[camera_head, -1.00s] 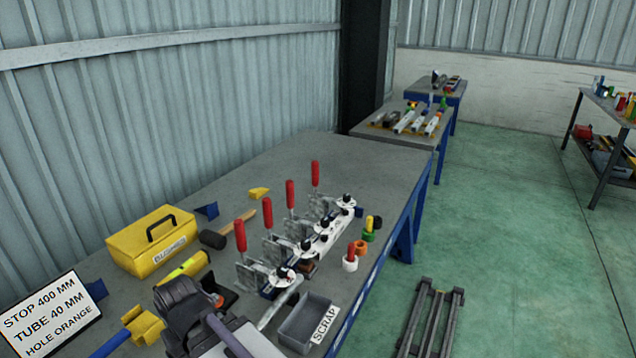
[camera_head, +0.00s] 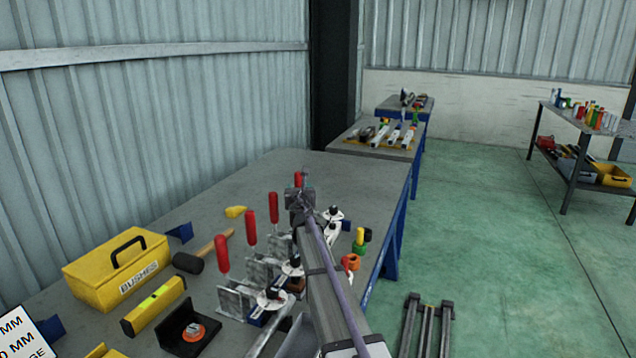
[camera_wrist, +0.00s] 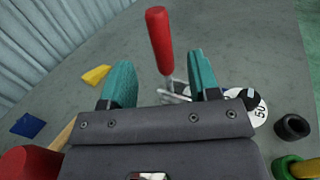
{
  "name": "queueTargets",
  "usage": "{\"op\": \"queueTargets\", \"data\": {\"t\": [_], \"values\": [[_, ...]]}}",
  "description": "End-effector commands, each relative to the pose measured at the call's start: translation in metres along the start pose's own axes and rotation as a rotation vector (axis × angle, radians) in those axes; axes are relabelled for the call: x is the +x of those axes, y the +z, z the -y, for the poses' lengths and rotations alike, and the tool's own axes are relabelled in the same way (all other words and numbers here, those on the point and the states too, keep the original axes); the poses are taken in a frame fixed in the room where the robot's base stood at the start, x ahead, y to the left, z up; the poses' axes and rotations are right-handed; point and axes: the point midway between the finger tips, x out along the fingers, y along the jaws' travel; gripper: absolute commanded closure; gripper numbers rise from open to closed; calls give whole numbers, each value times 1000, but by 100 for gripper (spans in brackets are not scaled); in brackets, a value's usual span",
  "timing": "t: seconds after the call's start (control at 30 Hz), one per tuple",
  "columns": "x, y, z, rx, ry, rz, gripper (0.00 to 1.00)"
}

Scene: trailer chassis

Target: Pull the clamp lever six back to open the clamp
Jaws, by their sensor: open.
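Several clamps with upright red-handled levers stand in a row on the bench (camera_head: 240,185). The nearest handles (camera_head: 222,254), (camera_head: 250,230) and (camera_head: 273,207) show clearly in the head view. The farthest lever (camera_head: 298,179) is partly hidden behind my gripper (camera_head: 300,197). In the wrist view, my gripper (camera_wrist: 161,82) is open, with its teal fingers apart. A red lever handle (camera_wrist: 159,40) stands upright beyond the fingertips, seen in the gap between them; contact is not visible. No number on the levers is readable, so I cannot tell which is six from markings.
Another red handle (camera_wrist: 30,163) is close at the lower left of the wrist view. A yellow bushes box (camera_head: 118,268), a mallet (camera_head: 190,262) and a yellow level (camera_head: 153,305) lie left of the clamps. Coloured rings (camera_head: 350,262) stand right. The bench's far end is clear.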

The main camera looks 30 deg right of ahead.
Motion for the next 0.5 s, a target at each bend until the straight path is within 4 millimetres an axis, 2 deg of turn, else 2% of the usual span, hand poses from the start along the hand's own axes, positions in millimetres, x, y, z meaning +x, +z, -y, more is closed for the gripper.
{"op": "queueTargets", "data": {"t": [0.13, 0.23, 0.5], "values": [[4, 1, 0, 3, -1, 0, 44], [16, 1, 0, 4, -2, 0, 44], [79, 1, 0, 7, -2, -1, 44]]}}
